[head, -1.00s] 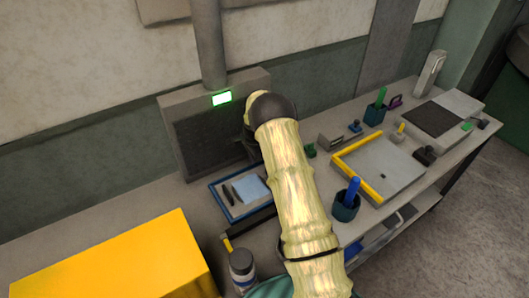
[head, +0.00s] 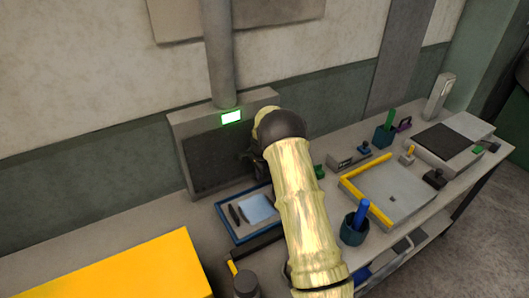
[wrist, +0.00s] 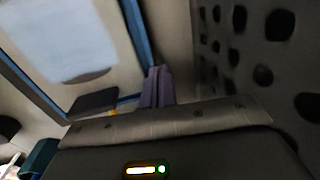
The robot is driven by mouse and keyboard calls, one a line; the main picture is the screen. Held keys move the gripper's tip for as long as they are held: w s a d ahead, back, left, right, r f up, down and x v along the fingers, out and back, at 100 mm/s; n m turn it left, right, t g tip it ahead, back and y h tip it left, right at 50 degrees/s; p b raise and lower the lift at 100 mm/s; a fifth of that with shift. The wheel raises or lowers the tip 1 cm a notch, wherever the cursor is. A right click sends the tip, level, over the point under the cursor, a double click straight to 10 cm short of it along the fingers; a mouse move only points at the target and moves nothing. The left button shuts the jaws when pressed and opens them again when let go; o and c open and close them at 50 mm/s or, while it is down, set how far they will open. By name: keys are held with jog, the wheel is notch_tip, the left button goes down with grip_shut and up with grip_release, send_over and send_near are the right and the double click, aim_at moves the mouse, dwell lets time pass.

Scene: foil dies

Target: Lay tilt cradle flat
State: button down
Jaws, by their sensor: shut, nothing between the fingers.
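I cannot tell for certain which thing is the tilt cradle. A blue-rimmed tray (head: 228,222) with a pale blue sheet (head: 257,209) and dark slim tools is left of my arm. A dark bar (head: 262,246) with a yellow end lies in front of it. In the wrist view, the tray's blue rim (wrist: 137,30) and pale sheet (wrist: 62,35) show at upper left. My gripper (wrist: 157,70) is shut and empty, its fingers near the tray's rim in that view.
A grey box with a dark front and lit green display (head: 231,117) stands behind the tray; a perforated panel (wrist: 255,45) is close at right in the wrist view. A yellow box (head: 125,272) is at left. A yellow-edged plate (head: 400,195) and pen cup (head: 353,234) are at right.

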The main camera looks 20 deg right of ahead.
notch_tip(320, 180, up, 15)
jog(key=s+b, duration=0.2)
jog(key=shift+d, duration=0.35)
jog(key=shift+s, duration=0.15)
jog(key=s+a+n, duration=0.2)
jog(key=s+n, duration=0.5)
jog(key=s, duration=0.9)
jog(key=s+a+n+t, duration=0.1)
jog(key=s+a+n, duration=0.2)
jog(key=s+n, duration=0.5)
jog(key=s, duration=0.7)
jog(key=shift+s+f, duration=0.3)
jog(key=shift+s, duration=0.1)
